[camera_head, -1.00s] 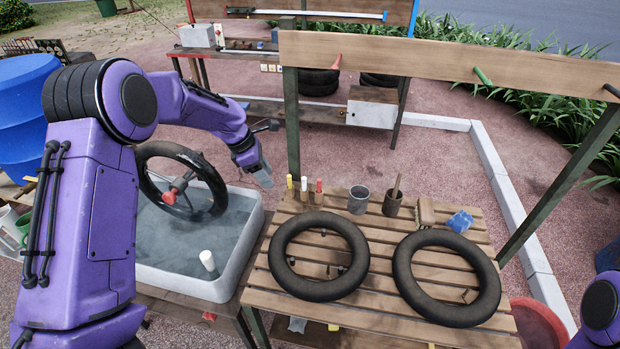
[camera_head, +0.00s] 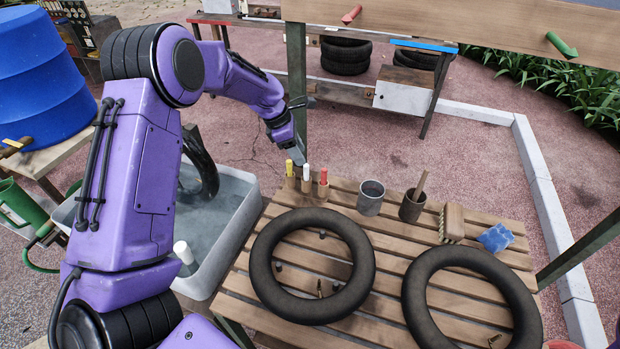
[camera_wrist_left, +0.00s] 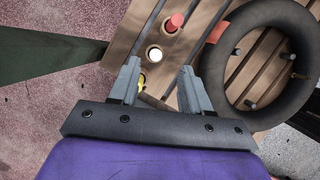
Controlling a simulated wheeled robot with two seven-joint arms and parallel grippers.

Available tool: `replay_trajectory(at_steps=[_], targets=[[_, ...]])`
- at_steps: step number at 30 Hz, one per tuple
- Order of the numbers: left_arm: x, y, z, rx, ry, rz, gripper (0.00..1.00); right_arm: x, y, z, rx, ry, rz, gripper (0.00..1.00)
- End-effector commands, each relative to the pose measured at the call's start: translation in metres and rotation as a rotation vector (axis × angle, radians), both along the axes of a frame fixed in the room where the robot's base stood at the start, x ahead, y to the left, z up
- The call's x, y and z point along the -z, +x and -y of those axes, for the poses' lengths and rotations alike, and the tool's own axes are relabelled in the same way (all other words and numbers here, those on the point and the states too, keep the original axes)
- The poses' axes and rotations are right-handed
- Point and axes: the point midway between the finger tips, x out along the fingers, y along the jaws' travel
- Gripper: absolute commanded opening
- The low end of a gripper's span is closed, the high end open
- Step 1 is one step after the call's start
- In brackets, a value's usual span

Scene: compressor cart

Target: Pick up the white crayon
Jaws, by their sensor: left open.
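The white crayon (camera_head: 306,172) stands upright in a wooden holder at the back left of the slatted table, between a yellow crayon (camera_head: 290,168) and a red crayon (camera_head: 323,177). My left gripper (camera_head: 298,157) is just above and behind the yellow and white crayons. In the left wrist view my left gripper (camera_wrist_left: 158,88) is open, and nothing is held between its fingers. There the white crayon (camera_wrist_left: 155,54) shows end-on just beyond the fingertips, with the red crayon (camera_wrist_left: 174,22) farther off. The yellow crayon (camera_wrist_left: 142,80) is partly hidden by a finger. My right gripper is not in view.
A grey metal cup (camera_head: 370,198), a brown cup (camera_head: 411,207) with a stick, a brush (camera_head: 452,222) and a blue sponge (camera_head: 495,238) stand to the right. Two black tubes (camera_head: 262,275) (camera_head: 416,300) lie in front. A water tub (camera_head: 243,200) is left.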

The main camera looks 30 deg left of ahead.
Motion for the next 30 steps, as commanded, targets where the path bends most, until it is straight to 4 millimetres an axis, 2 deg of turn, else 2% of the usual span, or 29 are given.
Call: replay_trajectory(at_steps=[3,8,15,23,24,28,30], targets=[[0.02,0.004,0.006,-0.001,0.0,-0.004,0.47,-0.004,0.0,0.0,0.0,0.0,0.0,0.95],[0.037,0.009,0.011,0.0,-0.001,-0.002,0.47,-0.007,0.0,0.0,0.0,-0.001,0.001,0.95],[0.075,0.022,0.022,0.003,0.0,-0.002,0.47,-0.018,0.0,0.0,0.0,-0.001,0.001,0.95],[0.081,0.024,0.024,0.003,0.0,0.0,0.47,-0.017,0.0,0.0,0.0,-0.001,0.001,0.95],[0.081,0.024,0.024,0.003,0.0,0.0,0.41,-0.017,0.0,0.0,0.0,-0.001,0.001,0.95],[0.08,0.024,0.024,0.003,0.0,0.0,0.0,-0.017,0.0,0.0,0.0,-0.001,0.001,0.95],[0.08,0.024,0.025,0.003,0.0,0.0,0.0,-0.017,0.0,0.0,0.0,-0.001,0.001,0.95]])
